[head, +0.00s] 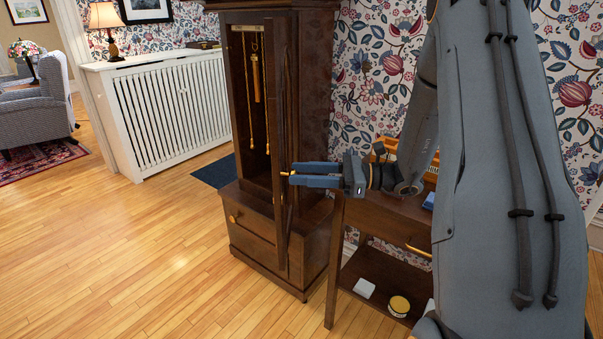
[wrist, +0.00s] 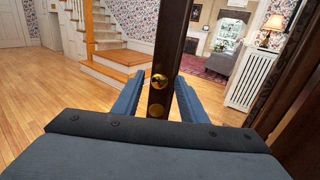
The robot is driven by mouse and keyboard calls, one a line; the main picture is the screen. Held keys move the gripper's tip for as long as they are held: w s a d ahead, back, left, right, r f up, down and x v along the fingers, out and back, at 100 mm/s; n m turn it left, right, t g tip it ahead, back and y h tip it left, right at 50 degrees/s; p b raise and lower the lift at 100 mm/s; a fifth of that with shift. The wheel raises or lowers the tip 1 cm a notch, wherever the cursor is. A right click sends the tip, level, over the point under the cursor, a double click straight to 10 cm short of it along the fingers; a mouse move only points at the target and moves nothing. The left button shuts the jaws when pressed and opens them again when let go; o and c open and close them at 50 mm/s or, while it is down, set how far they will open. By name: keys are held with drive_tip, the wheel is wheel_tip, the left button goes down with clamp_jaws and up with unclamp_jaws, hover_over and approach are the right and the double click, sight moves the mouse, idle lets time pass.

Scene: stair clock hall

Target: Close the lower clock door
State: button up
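The lower clock door (head: 283,120) is a tall, narrow, dark wood frame on the clock (head: 310,90). It stands swung open, seen nearly edge-on, in front of the case's right side. In the wrist view, the door's stile (wrist: 172,45) rises up the middle, with a brass knob (wrist: 158,82) and a round brass plate (wrist: 155,111) below it. My gripper (head: 291,174) is at the door's edge, at about mid-height. In the wrist view, my gripper's fingers (wrist: 160,77) are apart, one on each side of the knob. I cannot tell whether either finger touches it.
The open case shows hanging chains and a brass weight (head: 256,78). A dark side table (head: 375,270) stands close on the clock's right, under my arm. A white radiator cover (head: 170,105) stands behind left. The wooden floor (head: 130,240) in front and left is clear.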

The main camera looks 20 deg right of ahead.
drive_tip(key=shift+w+a, duration=0.1)
drive_tip(key=shift+a, duration=0.2)
clamp_jaws()
